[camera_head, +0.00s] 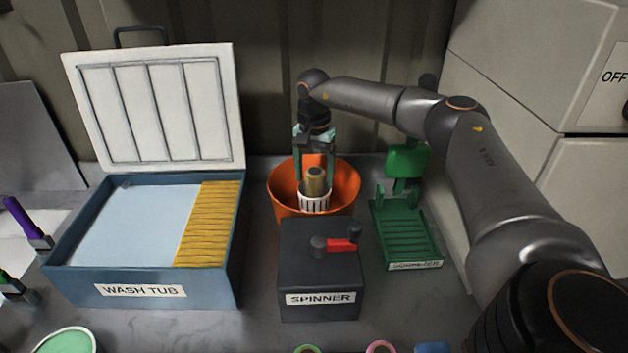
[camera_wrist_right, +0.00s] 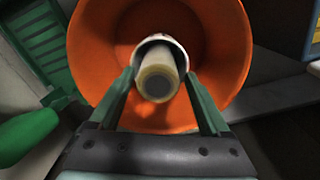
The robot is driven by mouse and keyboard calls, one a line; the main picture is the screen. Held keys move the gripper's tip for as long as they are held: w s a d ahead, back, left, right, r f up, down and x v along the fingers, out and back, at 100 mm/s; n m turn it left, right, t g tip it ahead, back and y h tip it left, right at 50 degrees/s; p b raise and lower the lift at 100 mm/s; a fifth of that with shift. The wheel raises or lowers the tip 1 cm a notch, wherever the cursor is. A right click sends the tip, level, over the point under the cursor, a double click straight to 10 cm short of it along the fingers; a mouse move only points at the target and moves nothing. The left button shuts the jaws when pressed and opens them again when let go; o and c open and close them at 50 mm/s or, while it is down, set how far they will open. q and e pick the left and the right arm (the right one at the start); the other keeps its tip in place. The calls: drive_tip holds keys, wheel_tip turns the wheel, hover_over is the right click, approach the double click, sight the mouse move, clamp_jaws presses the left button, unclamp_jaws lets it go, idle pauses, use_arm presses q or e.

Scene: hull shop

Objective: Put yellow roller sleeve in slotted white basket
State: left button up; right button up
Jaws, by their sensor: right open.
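The yellow roller sleeve (camera_head: 315,180), a dull yellow tube with a dark centre, stands upright in the slotted white basket (camera_head: 314,203). The basket is inside the orange bowl (camera_head: 279,190) behind the spinner box. In the right wrist view the sleeve (camera_wrist_right: 155,68) points at the camera, with the basket's white rim (camera_wrist_right: 166,40) around its far part. My right gripper (camera_head: 315,174) points down over the bowl. Its green fingers are open, one on each side of the sleeve's upper end, with gaps visible in the wrist view. My left gripper is not in view.
A black spinner box (camera_head: 318,264) with a red lever stands in front of the bowl. A blue wash tub (camera_head: 205,288) with a raised white lid is at left. A green slatted stand (camera_head: 408,232) is at right, close to my right arm. Grey cabinets border the right.

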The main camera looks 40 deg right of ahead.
wheel_tip(320, 180, up, 11)
drive_tip(key=shift+r+b, duration=0.2)
drive_tip(key=shift+b, duration=0.25)
drive_tip(key=shift+s+a+f, duration=0.1)
drive_tip(key=shift+s, duration=0.05)
